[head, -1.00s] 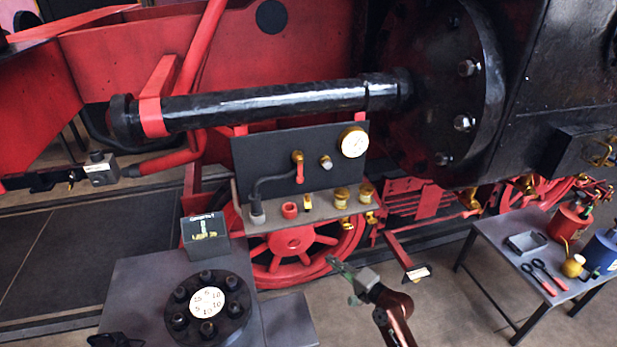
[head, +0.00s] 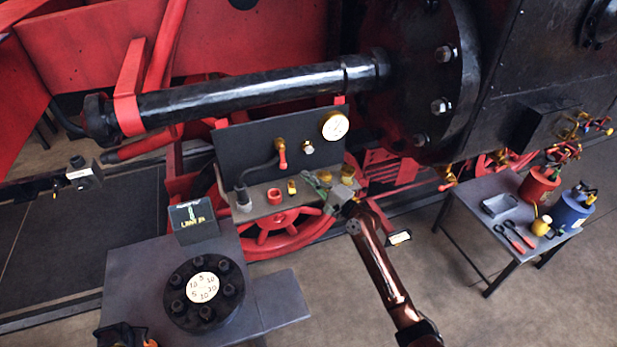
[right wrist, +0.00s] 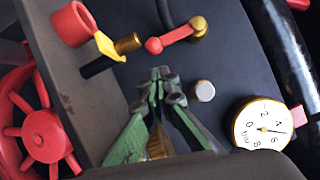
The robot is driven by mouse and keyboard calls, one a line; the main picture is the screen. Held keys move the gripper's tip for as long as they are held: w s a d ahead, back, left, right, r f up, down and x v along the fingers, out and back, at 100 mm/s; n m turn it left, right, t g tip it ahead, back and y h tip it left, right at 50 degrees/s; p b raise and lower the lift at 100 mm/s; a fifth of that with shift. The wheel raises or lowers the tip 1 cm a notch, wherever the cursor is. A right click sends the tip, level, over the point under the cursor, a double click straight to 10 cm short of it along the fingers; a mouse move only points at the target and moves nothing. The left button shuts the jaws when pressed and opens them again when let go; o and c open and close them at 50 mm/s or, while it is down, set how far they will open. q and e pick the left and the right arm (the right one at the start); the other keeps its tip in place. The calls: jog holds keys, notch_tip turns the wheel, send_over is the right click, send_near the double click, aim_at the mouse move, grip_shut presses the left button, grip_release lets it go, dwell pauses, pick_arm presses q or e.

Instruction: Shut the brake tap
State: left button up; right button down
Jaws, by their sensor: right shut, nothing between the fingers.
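The brake tap (head: 281,155) is a red lever on a brass hub, mounted on the dark panel (head: 315,165). In the head view its lever hangs down. In the right wrist view the tap (right wrist: 176,36) has its red lever pointing left, toward the shelf side. My right gripper (head: 313,181) is in front of the panel, below and right of the tap. In the right wrist view its green fingers (right wrist: 163,74) are together and empty, apart from the lever. My left gripper does not show.
A pressure gauge (head: 335,126) and a pale knob (head: 308,147) sit right of the tap. The shelf (head: 262,207) below carries a red cup (head: 274,196) and brass fittings. A black pipe (head: 258,172) runs beside the tap. A side table (head: 470,215) holds tools and cans.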

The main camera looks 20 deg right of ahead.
aim_at(282, 157)
jog(key=x, duration=0.3)
jog(key=f+x, duration=0.1)
jog(key=x, duration=0.1)
jog(key=shift+w+d+r+p, duration=0.1)
jog(key=shift+w+d+p, duration=0.05)
jog(key=shift+w+p, duration=0.2)
jog(key=shift+w, duration=0.3)
jog(key=shift+a+r, duration=0.3)
jog(key=shift+a, duration=0.05)
jog(key=shift+w+f, duration=0.2)
jog(key=shift+s+a+f+m+t+b, duration=0.2)
jog(key=shift+a+f+m+t+b, duration=0.1)
jog(key=shift+a+m+b, duration=0.3)
jog(key=shift+w+r, duration=0.1)
jog(key=shift+r, duration=0.05)
